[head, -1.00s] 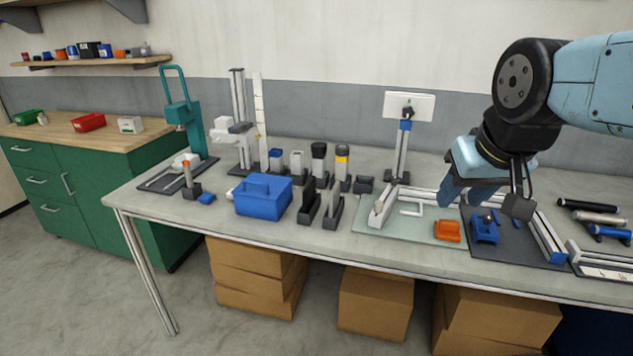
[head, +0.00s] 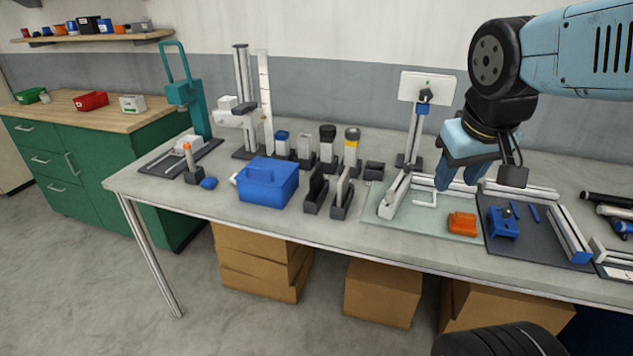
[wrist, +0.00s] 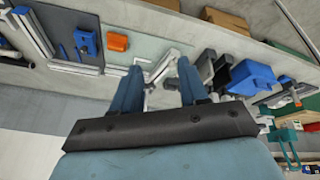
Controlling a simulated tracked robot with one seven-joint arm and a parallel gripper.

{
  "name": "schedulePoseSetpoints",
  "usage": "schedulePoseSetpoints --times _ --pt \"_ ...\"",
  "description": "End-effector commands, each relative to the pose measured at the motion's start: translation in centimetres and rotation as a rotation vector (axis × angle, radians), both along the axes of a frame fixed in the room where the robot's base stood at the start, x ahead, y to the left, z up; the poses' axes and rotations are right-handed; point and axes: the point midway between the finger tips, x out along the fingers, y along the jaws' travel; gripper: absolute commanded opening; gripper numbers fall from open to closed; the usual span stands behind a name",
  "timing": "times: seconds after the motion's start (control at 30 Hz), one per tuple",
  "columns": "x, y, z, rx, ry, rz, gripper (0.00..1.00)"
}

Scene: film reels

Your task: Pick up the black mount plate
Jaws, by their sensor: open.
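A black upright plate (head: 318,183), which looks like the black mount plate, stands in a dark slotted holder (head: 313,205) right of the blue box. A similar holder (head: 341,209) with a pale grey plate (head: 343,187) stands just right of it. My gripper (head: 458,182) is open and empty, its blue fingers pointing down above the green mat, well right of the black plate and apart from it. In the wrist view my gripper (wrist: 158,68) shows two spread fingers. The dark holders (wrist: 221,70) appear there right of the fingers, too small to tell the plate apart.
The blue box (head: 268,182) stands left of the holders. Several capped containers (head: 327,150) stand behind them. A dark block (head: 374,170) and a screen on a post (head: 424,88) stand between the holders and my gripper. An orange part (head: 462,223) lies on the green mat (head: 400,232).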

Motion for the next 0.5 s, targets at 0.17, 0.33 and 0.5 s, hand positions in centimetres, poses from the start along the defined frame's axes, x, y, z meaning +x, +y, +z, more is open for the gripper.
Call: schedulePoseSetpoints --times 0.17,0.33,0.5 --pt "1.9 -0.8 -2.9 -0.202 0.174 0.156 0.44" --pt "4.0 -1.3 -5.0 -0.419 0.318 0.316 0.44" --pt "6.6 -1.3 -6.6 -0.649 0.438 0.485 0.44"
